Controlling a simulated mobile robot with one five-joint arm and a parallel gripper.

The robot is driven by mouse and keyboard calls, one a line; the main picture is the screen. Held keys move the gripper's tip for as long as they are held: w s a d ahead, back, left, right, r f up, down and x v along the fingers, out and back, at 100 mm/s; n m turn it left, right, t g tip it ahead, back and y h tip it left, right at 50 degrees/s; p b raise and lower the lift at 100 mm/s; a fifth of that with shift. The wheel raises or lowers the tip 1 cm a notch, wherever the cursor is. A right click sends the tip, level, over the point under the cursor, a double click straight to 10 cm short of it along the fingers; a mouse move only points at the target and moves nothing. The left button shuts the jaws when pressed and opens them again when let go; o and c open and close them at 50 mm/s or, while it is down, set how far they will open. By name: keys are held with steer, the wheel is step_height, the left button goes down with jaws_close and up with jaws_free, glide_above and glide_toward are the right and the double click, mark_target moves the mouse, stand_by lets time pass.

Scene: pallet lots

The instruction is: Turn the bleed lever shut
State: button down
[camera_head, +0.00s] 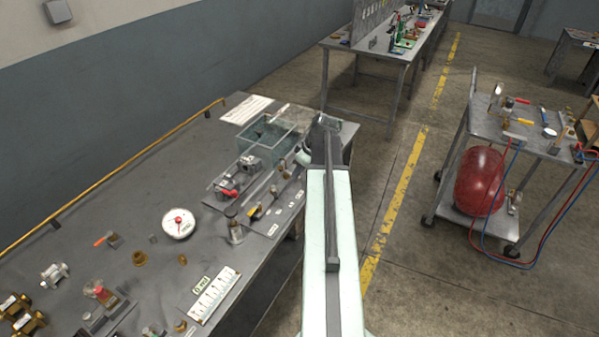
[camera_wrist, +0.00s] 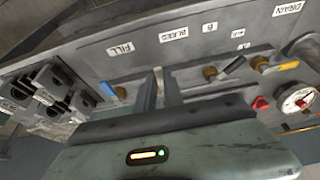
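In the wrist view a grey panel carries a BLEED label (camera_wrist: 173,34) between a FILL label (camera_wrist: 120,48) and a DRAIN label (camera_wrist: 287,8). A brass fitting (camera_wrist: 210,73) sits below and right of the BLEED label; its lever cannot be made out clearly. A blue lever (camera_wrist: 110,90) is below FILL, and a yellow lever (camera_wrist: 288,65) is at the right. Which lever is the bleed lever is not certain. My gripper (camera_wrist: 160,82) has its fingers apart with a narrow empty gap, pointing at the panel below the BLEED label.
A round gauge (camera_wrist: 298,100) and a red knob (camera_wrist: 260,103) are at the right; several dark blocks (camera_wrist: 50,80) are at the left. In the head view, the bench (camera_head: 150,200) holds a white dial (camera_head: 178,223) and a clear bin (camera_head: 266,135). A cart (camera_head: 530,140) stands right.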

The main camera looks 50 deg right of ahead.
steer(key=shift+d, duration=0.1)
stand_by(0.3)
steer(key=shift+s+a+m+h, duration=0.1)
steer(key=shift+a+m+h, duration=0.2)
steer(key=shift+a+m, duration=0.3)
steer(key=m, duration=0.1)
steer(key=a+m, duration=0.1)
steer(key=shift+m+h, duration=0.3)
steer(key=shift+h, duration=0.1)
steer(key=m, duration=0.1)
steer(key=a+m+h, duration=0.1)
steer(key=m, duration=0.2)
steer(key=shift+w+a+m+h, duration=0.3)
steer(key=shift+w+a+h, duration=0.1)
steer(key=m, duration=0.1)
steer(key=w+a+m+g+h, duration=0.1)
steer(key=m, duration=0.2)
steer(key=shift+w+a+m, duration=0.2)
steer(key=shift+a+m, duration=0.05)
steer(key=shift+m, duration=0.05)
steer(key=shift+w+a+m+g+h, duration=0.15)
steer(key=shift+w+m+g, duration=0.2)
steer(key=shift+m, duration=0.45)
steer(key=shift+w+a+m+g+h, duration=0.1)
steer(key=shift+w+m+g+h, duration=0.25)
steer(key=shift+m, duration=0.45)
steer(key=shift+w+a+m+g, duration=0.2)
steer(key=shift+m+g, duration=0.2)
steer(key=shift+m, duration=0.4)
